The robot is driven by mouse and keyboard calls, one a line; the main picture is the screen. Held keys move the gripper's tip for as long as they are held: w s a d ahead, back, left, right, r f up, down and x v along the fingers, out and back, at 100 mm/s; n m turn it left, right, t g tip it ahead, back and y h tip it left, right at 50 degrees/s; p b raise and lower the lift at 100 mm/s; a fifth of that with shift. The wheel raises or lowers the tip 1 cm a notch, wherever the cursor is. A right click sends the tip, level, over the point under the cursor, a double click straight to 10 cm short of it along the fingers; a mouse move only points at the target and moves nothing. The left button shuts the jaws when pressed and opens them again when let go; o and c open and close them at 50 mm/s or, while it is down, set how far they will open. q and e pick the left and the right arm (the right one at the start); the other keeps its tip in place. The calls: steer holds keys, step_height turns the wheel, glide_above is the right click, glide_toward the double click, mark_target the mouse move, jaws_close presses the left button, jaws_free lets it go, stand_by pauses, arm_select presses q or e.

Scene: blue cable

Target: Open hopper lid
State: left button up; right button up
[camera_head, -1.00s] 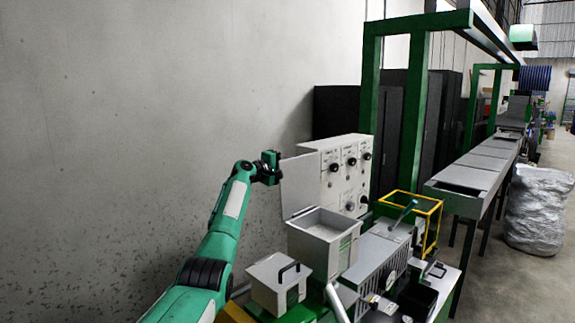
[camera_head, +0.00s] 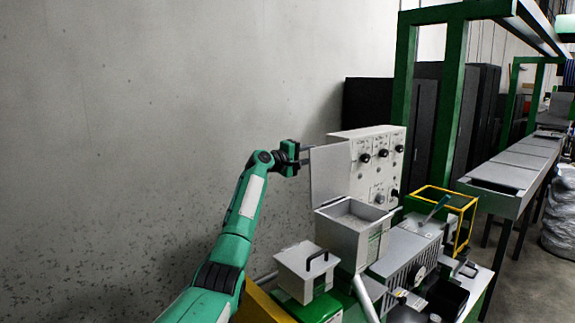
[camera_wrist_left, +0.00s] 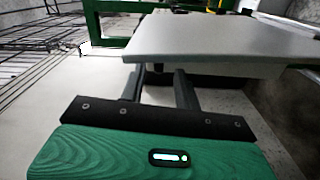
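The hopper (camera_head: 365,240) is a grey open-topped box on the machine in the head view. Its lid (camera_head: 330,176) is a flat pale panel standing upright at the hopper's back left, so the hopper mouth is uncovered. My left gripper (camera_head: 308,154) is at the lid's upper left edge, its fingers apart. In the left wrist view, the two dark fingers (camera_wrist_left: 160,88) show a gap between them. The pale lid (camera_wrist_left: 215,42) covers their tips there, so I cannot tell whether they touch it. My right gripper is not in view.
A white control box with knobs (camera_head: 378,165) stands right behind the lid. A smaller grey box with a black handle (camera_head: 308,272) is in front of the hopper. A yellow frame (camera_head: 462,205) and green posts (camera_head: 448,110) stand to the right. The wall side at left is clear.

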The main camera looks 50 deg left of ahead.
arm_select(q)
steer(key=s+b, duration=0.3)
steer(key=s, duration=0.6)
steer(key=shift+a+b, duration=0.3)
steer(key=shift+a, duration=0.05)
